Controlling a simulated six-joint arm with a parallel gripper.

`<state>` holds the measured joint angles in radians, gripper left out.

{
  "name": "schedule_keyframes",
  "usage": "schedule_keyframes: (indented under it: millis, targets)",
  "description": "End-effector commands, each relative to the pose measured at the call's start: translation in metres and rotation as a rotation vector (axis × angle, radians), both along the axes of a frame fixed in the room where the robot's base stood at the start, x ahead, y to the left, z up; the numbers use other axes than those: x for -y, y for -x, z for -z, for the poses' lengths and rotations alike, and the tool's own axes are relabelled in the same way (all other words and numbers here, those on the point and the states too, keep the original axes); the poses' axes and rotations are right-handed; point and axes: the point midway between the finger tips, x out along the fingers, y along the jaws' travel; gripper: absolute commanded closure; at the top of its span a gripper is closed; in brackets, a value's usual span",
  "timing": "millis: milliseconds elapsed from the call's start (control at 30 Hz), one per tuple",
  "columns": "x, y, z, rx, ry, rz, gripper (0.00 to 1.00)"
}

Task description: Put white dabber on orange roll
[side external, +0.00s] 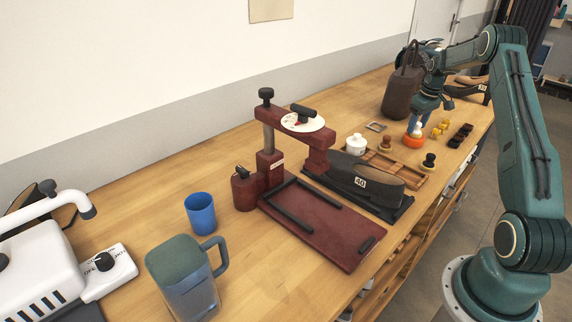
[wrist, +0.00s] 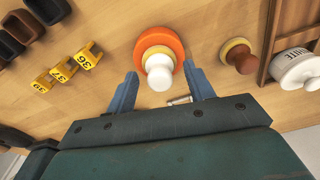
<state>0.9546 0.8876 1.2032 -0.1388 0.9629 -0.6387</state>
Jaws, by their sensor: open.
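The white dabber (wrist: 159,75) has a white knob and a pale round pad. It stands on the orange roll (wrist: 143,46), within its outline, in the wrist view. In the side view the white dabber (side external: 417,129) sits on top of the orange roll (side external: 413,141) at the far right of the bench. My gripper (wrist: 163,80) is open, with one blue finger on each side of the white knob and a gap to each. In the side view my gripper (side external: 427,118) is close above and behind the dabber, and its fingertips are partly hidden.
A brown dabber (wrist: 240,58) stands to the right, with a white jar (wrist: 298,68) and wooden tray (wrist: 290,25) beyond. Yellow number tags (wrist: 64,69) and dark blocks (wrist: 22,28) lie left. A brown can-like vessel (side external: 402,95) stands behind. A red press (side external: 325,225) stands mid-bench.

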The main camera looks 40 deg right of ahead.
Motion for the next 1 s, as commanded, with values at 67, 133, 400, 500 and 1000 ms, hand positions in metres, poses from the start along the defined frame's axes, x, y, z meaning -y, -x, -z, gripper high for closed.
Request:
schedule_keyframes:
  millis: [67,133,400,500,1000]
  targets:
    - [0.0,0.001,-0.006,0.002,0.001,0.0,0.47]
    - [0.0,0.001,-0.013,0.002,0.001,0.0,0.47]
    - [0.0,0.006,-0.053,0.003,0.002,0.001,0.47]
    - [-0.001,0.008,-0.07,0.003,0.004,0.001,0.47]
    - [-0.002,0.014,-0.117,0.001,0.0,0.002,0.47]
